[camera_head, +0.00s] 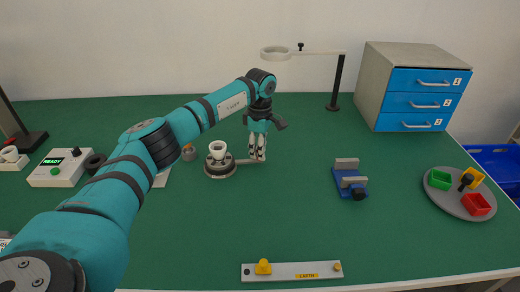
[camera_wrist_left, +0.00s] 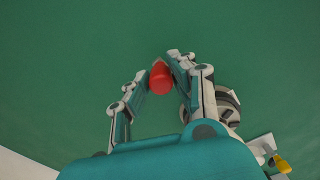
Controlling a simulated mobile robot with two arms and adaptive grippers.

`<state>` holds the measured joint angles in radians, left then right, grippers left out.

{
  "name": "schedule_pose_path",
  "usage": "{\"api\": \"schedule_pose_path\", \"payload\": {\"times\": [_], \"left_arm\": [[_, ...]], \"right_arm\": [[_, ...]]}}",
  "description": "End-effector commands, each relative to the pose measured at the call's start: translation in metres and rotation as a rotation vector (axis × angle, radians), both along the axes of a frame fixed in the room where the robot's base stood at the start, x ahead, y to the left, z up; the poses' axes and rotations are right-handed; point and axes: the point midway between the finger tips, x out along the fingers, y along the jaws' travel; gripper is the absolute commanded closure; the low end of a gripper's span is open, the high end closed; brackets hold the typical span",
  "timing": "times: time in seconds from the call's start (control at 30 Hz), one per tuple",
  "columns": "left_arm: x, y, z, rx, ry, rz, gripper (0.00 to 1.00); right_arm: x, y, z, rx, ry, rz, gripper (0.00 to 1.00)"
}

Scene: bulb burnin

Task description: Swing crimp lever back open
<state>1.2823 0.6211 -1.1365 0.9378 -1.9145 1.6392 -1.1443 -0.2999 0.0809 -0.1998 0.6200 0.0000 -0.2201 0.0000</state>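The crimp fixture (camera_head: 220,170) is a round grey and black base with a white cup-like piece on top, standing mid-table. Its lever (camera_head: 242,162) points to the right in the head view. My left gripper (camera_head: 257,152) reaches down at the lever's outer end. In the left wrist view, the lever's red knob (camera_wrist_left: 160,80) is between the fingertips, close to the right-hand finger, with a gap on the other side. The fingers look open around it. The fixture shows partly behind the right-hand finger (camera_wrist_left: 229,104). My right gripper is not in view.
A blue vise-like block (camera_head: 350,183) stands to the right, and a grey round tray (camera_head: 453,203) holds coloured bins. A lamp stand (camera_head: 337,85) and drawer cabinet (camera_head: 390,80) are behind. A READY box (camera_head: 60,170) is left. An earth bar (camera_head: 291,271) lies in front.

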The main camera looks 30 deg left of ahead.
Motion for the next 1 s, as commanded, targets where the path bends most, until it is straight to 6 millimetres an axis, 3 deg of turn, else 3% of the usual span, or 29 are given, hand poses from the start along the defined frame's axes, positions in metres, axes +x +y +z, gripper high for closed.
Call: {"api": "schedule_pose_path", "payload": {"times": [0.03,0.17,0.53,1.0], "left_arm": [[0.002,0.002,0.003,0.001,-0.008,0.003,0.71],[0.001,0.002,0.002,0.001,-0.006,0.002,0.54],[0.001,0.001,0.010,0.001,-0.004,0.000,0.54],[0.001,0.001,0.100,0.000,-0.007,0.002,0.54]], "right_arm": [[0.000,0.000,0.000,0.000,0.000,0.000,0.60],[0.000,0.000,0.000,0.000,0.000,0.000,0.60],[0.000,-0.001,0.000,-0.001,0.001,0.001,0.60],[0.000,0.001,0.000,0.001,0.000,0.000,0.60]]}}
